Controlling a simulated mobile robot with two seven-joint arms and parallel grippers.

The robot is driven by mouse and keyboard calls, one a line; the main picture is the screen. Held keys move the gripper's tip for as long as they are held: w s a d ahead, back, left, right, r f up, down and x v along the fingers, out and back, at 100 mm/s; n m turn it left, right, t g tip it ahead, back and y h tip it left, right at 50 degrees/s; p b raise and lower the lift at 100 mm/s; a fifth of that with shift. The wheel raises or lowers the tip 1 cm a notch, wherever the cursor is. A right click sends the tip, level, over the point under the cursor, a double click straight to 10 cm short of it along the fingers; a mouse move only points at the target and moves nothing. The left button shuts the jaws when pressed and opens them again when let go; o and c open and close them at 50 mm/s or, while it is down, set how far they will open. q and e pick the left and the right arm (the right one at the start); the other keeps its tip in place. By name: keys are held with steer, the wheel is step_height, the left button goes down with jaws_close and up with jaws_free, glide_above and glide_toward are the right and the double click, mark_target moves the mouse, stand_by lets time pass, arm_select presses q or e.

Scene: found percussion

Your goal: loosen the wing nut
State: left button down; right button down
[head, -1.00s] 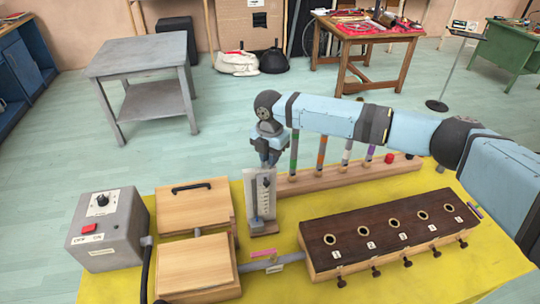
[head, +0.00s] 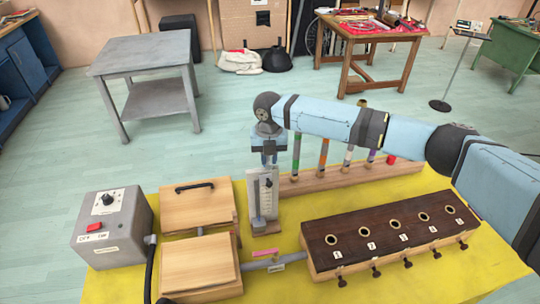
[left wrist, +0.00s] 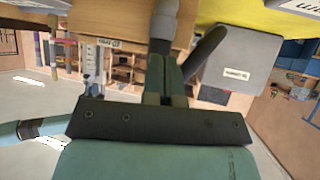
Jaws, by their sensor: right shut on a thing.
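A small upright stand (head: 251,205) with a white scale panel and a grey slider stands on the yellow mat. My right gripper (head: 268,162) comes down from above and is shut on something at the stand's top. The fingertips and the held part are too small and covered to make out, and I cannot pick out the wing nut's shape. My left gripper (left wrist: 165,85) shows only in the left wrist view, with its dark fingers close together; whether they are open or shut is unclear. The stand also shows in that view (left wrist: 92,65).
Two wooden boxes (head: 195,205) and a grey control box (head: 112,228) lie left of the stand. A peg rail (head: 330,178) stands behind it. A dark wooden block with holes (head: 375,242) lies to the right. My right arm spans above the rail.

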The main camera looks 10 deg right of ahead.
steer(key=n, duration=0.4)
steer(key=shift+a+r, duration=0.1)
steer(key=shift+a, duration=0.2)
steer(key=n, duration=0.4)
steer(key=shift+s+a, duration=0.15)
steer(key=shift+a, duration=0.1)
steer(key=c, duration=1)
jaws_free()
